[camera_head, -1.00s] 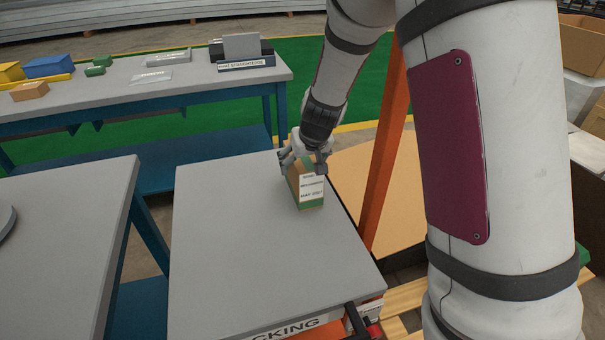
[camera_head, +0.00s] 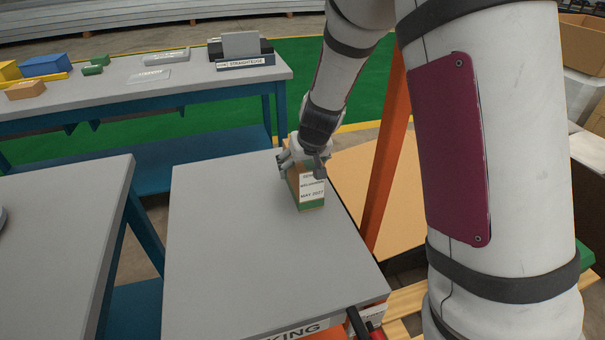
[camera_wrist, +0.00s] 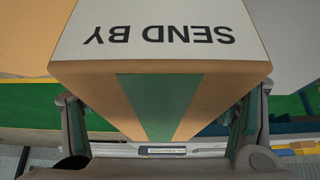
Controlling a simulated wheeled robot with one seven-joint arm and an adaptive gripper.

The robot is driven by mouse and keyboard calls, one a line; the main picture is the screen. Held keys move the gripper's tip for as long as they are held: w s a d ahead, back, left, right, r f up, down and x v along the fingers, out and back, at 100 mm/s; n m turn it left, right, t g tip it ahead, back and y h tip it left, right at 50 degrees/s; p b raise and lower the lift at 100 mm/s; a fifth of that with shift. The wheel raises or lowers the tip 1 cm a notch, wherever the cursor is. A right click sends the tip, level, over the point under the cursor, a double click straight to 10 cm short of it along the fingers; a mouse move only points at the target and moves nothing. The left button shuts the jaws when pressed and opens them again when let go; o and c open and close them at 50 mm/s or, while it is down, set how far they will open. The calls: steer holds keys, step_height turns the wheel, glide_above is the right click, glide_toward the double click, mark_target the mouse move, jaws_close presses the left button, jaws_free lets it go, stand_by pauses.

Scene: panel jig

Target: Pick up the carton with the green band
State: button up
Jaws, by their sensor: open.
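The carton (camera_head: 310,196) is a brown box with a green band and a white printed label. It stands upright near the far right edge of the grey table (camera_head: 240,260). In the wrist view, the carton (camera_wrist: 161,100) fills the middle, with its green band and a white label reading "SEND BY". My gripper (camera_head: 302,168) is at the carton's top in the head view. Its fingers are open, one on each side of the carton in the wrist view (camera_wrist: 165,125). I cannot tell whether either finger touches it.
A back bench (camera_head: 190,92) holds a yellow bin, a blue box (camera_head: 46,65), green pieces, a small orange box (camera_head: 25,90) and a straightedge holder (camera_head: 241,52). Another grey table (camera_head: 60,230) stands at the left. An orange post (camera_head: 388,165) rises right of the carton. The table's left part is clear.

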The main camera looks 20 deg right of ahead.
steer(key=c, duration=1.6)
steer(key=shift+c, duration=0.2)
